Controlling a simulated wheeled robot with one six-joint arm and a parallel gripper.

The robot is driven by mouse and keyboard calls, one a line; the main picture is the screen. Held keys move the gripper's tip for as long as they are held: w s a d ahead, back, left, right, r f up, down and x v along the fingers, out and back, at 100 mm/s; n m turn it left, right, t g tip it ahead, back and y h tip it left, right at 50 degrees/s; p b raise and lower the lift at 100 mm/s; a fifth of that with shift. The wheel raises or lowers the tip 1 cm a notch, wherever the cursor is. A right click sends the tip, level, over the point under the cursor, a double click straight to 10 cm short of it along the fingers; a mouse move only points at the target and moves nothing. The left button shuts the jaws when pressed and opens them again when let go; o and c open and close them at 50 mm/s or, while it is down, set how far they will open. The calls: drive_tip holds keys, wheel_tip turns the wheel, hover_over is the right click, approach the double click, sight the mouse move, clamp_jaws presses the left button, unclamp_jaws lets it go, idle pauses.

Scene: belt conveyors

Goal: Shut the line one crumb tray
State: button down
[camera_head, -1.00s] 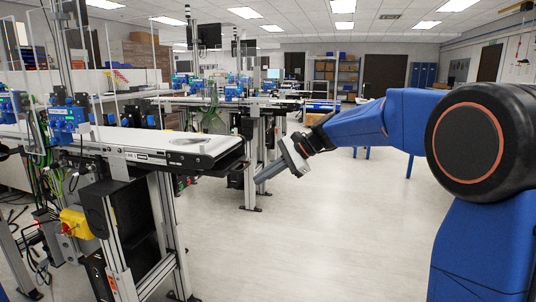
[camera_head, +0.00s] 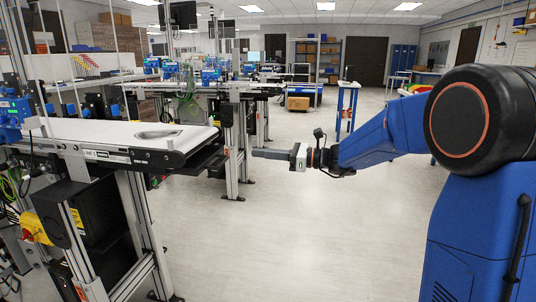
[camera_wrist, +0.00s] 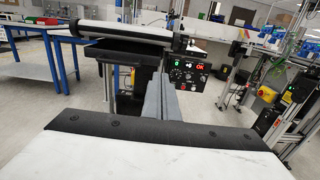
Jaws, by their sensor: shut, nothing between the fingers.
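The line one conveyor (camera_head: 110,140) stands at the left in the head view, with a LINE 1 label on its side. A dark slab, which looks like the crumb tray (camera_head: 205,161), juts out to the right from under its belt end. It seems to show in the wrist view as a black slab (camera_wrist: 128,52) below the belt end. My gripper (camera_head: 256,153) is shut and empty. Its fingers point left toward the tray, with a gap between. In the wrist view the shut fingers (camera_wrist: 162,77) point forward, just right of the slab.
Another conveyor's metal leg (camera_head: 232,160) stands behind the tray. A blue table (camera_wrist: 32,68) is at the left. The floor (camera_head: 290,230) below my arm is clear.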

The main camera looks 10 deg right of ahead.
approach(209, 147)
drive_tip(key=shift+w+a+f, duration=0.15)
drive_tip(key=shift+w+a, duration=0.1)
drive_tip(key=shift+a, duration=0.3)
drive_tip(key=x, duration=0.8)
drive_tip(key=shift+a+f, duration=0.1)
drive_tip(key=shift+a, duration=0.05)
drive_tip(key=shift+w+a, duration=0.15)
drive_tip(key=shift+a, duration=0.1)
drive_tip(key=shift+r, duration=0.2)
